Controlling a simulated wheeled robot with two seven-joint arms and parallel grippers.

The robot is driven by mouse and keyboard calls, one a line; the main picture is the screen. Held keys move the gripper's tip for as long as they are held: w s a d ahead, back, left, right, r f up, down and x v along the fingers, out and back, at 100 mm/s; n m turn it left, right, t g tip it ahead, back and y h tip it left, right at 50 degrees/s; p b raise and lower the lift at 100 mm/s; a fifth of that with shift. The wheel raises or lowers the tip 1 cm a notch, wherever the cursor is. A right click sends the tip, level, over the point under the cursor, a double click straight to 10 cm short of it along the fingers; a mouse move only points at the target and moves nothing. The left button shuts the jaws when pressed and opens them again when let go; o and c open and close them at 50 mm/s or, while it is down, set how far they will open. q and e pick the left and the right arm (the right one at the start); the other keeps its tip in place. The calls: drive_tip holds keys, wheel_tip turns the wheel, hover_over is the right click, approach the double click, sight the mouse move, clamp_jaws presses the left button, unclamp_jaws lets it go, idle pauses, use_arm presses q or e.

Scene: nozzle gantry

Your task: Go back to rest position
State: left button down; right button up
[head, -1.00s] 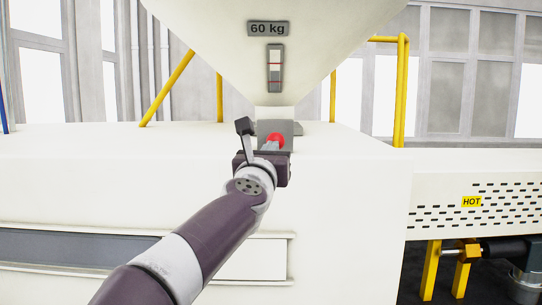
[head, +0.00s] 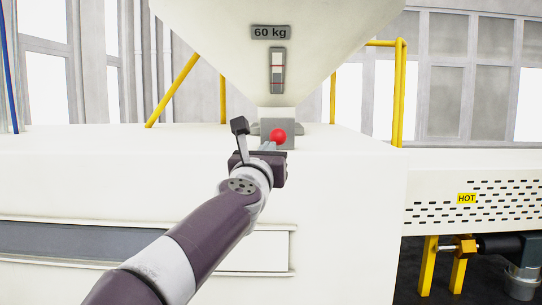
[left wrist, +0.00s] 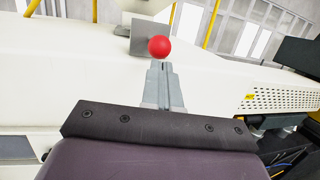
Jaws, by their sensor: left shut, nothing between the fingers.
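My left gripper (head: 268,147) reaches from the lower left toward the grey block under the hopper. In the left wrist view its two fingers (left wrist: 163,72) are together, with nothing between them. A red ball-shaped knob (head: 279,136) shows just beyond the fingertips; it also shows in the left wrist view (left wrist: 159,47). I cannot tell whether the fingertips touch it. The grey block (head: 288,140) behind the knob sits at the hopper's outlet. My right gripper is not in view.
The white hopper (head: 215,30) with a 60 kg plate hangs above the white machine body (head: 345,215). Yellow posts (head: 399,95) stand behind it. At right is a slotted panel with a HOT label (head: 467,198). The air left of my arm is clear.

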use_arm(q)
drive_tip(key=s+a+f+m+b, duration=0.1)
drive_tip(key=s+f+m+b, duration=0.15)
drive_tip(key=s, duration=0.65)
wheel_tip(320, 180, down, 28)
drive_tip(key=d+m+g+h+b, duration=0.15)
drive_tip(key=m+g, duration=0.75)
drive_tip(key=m, duration=1.4)
drive_tip(key=s+a+f+m+g+y, duration=0.1)
drive_tip(key=s+a+f+m+g, duration=0.1)
drive_tip(key=s+a+f, duration=0.4)
drive_tip(key=s+a+f+m+g+y, duration=0.2)
drive_tip(key=s+a+f+m+g, duration=0.1)
drive_tip(key=s+f, duration=0.5)
drive_tip(key=s+a+f+m+g+y+b, duration=0.1)
drive_tip(key=s+a+f+m+g+y, duration=0.1)
drive_tip(key=s+a+f, duration=0.5)
wheel_tip(320, 180, down, 6)
drive_tip(key=a+m+g, duration=0.1)
drive_tip(key=g, duration=0.1)
drive_tip(key=shift+s+a+r+g, duration=0.15)
drive_tip(key=shift+s+a+g, duration=0.2)
drive_tip(key=shift+g, duration=0.05)
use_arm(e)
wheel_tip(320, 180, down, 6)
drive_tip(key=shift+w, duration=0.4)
